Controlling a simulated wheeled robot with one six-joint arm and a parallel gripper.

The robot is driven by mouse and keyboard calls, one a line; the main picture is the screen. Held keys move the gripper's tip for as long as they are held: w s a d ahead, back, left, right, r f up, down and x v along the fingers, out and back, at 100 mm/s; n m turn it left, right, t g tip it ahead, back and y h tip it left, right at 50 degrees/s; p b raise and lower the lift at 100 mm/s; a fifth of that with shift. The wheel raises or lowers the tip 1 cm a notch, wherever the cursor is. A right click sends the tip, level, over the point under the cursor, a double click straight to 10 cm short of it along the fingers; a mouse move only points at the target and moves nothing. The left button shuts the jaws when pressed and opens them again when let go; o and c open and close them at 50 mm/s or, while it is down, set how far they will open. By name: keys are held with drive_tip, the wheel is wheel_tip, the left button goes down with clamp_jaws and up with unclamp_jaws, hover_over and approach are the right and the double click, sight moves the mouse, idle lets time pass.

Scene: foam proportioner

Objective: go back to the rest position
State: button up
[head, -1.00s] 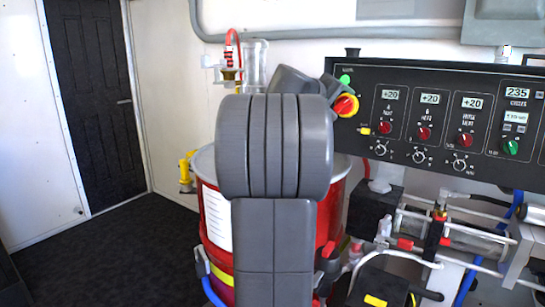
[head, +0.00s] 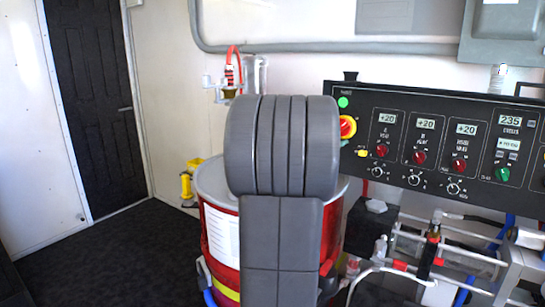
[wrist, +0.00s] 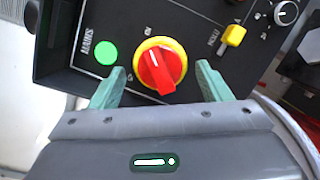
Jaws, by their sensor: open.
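The mains switch is a red handle on a round yellow base (head: 347,127), at the left end of the black control panel (head: 450,125). In the wrist view the red handle (wrist: 160,71) is tilted slightly from upright in the picture. My gripper (wrist: 159,72) is open, with one pale green finger on each side of the switch in that view. The fingers look apart from it, and nothing is held. In the head view my grey arm stands in the middle and hides my gripper.
A lit green lamp (wrist: 105,52) and a yellow selector (wrist: 232,35) flank the switch. A red drum (head: 218,240) stands behind my arm. Pipework and hoses (head: 440,250) lie below the panel. Dark floor (head: 110,250) is open at left, before a black door (head: 90,100).

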drive_tip(key=n+t+p, duration=0.1)
drive_tip(key=n+p, duration=0.2)
drive_tip(key=shift+n, duration=0.3)
drive_tip(key=shift+s+f, duration=0.1)
drive_tip(key=shift+f, duration=0.05)
